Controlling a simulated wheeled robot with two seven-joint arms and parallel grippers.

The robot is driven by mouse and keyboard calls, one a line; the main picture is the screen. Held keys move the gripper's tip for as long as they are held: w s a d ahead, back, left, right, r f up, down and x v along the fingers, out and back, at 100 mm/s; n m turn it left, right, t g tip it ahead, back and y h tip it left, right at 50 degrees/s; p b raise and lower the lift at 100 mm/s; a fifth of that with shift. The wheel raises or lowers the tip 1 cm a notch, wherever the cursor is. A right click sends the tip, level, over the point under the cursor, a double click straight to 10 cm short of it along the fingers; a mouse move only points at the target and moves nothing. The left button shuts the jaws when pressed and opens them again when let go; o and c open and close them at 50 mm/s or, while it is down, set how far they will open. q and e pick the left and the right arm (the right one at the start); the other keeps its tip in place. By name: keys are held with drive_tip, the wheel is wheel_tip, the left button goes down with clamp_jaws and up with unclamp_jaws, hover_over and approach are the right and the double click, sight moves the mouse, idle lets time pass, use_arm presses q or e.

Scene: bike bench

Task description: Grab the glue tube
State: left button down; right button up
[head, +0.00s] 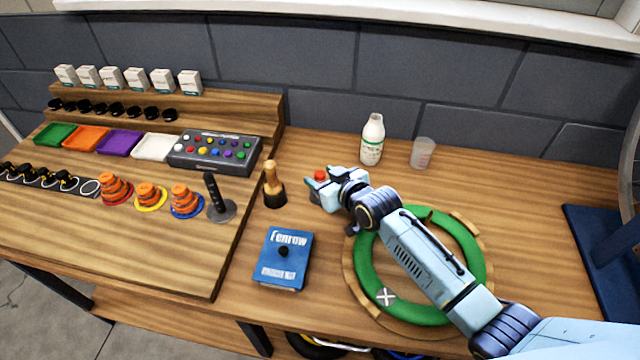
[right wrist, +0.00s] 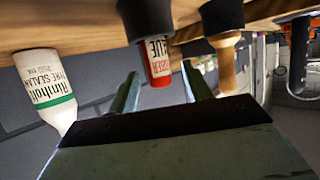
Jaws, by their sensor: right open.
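The glue tube (right wrist: 158,65) is red and white with lettering and stands in a dark round base in the right wrist view, which shows the scene upside down. In the head view only its red part (head: 320,175) shows, mostly hidden by my right gripper (head: 322,181). My right gripper is open, and in the right wrist view its two fingers (right wrist: 163,90) appear on either side of the tube. I cannot tell whether they touch it. My left gripper is not in view.
A wooden-handled tool (head: 272,185) stands just left of the tube. A white sealant bottle (head: 372,140) and a clear cup (head: 423,153) stand behind. A blue box (head: 284,258) lies in front. A green ring (head: 365,270) lies under my right arm.

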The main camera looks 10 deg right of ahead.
drive_tip(key=shift+x, duration=0.8)
drive_tip(key=shift+s, duration=0.1)
drive_tip(key=c, duration=1)
drive_tip(key=shift+r, duration=0.1)
drive_tip(key=shift+c, duration=0.2)
